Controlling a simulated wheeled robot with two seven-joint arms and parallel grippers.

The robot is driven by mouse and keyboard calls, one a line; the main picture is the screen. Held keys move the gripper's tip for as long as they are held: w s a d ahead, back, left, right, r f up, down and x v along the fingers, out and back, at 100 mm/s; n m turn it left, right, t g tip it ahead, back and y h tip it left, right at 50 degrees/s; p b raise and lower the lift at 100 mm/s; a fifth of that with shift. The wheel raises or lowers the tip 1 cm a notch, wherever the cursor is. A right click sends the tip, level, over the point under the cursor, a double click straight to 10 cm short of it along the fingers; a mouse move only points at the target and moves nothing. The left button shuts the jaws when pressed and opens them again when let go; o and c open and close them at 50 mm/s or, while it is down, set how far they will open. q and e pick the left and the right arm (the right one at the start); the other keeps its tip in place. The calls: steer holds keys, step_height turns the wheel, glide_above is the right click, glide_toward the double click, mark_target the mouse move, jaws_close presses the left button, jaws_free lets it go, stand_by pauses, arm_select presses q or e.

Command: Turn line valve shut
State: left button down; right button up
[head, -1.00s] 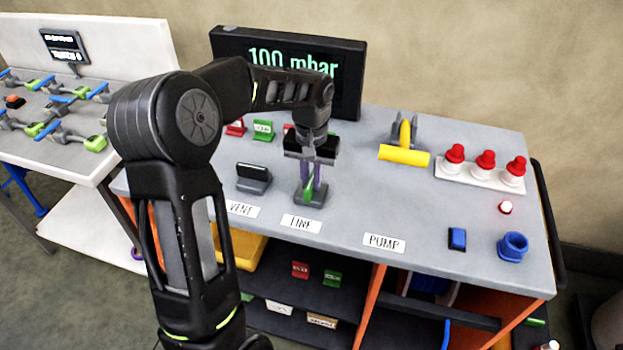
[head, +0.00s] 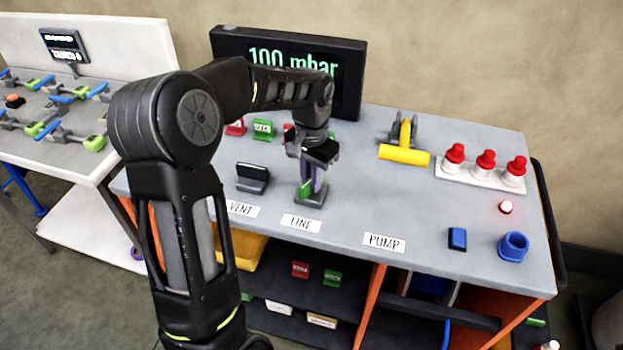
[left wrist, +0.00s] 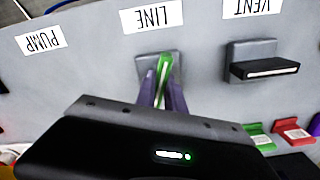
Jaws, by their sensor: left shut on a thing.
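The line valve (head: 312,199) stands on the grey bench behind the LINE label (head: 301,223). It has a grey base and a green-edged handle. My left gripper (head: 312,180) reaches down from above and is shut on this handle. In the left wrist view the purple fingers (left wrist: 162,92) sit on both sides of the green handle (left wrist: 163,70). There the handle points towards the LINE label, slightly tilted, roughly crosswise to the vent valve's handle (left wrist: 264,69). The fingers hide part of the handle. My right gripper is not in view.
The vent valve (head: 253,178) stands close to the left of the line valve. A display (head: 340,90) behind reads 100 mbar. A yellow-handled device (head: 404,155), red-capped items (head: 485,160), a blue switch (head: 457,239) and a blue cup (head: 513,246) stand to the right.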

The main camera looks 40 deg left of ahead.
arm_select(q)
steer(key=m, duration=1.3)
steer(key=shift+m+p, duration=0.3)
stand_by(0.3)
steer(key=c, duration=1.4)
jaws_free()
steer(key=shift+c, duration=0.2)
step_height(320, 180, up, 8)
steer(key=shift+f+b, duration=0.1)
steer(key=shift+b, duration=0.4)
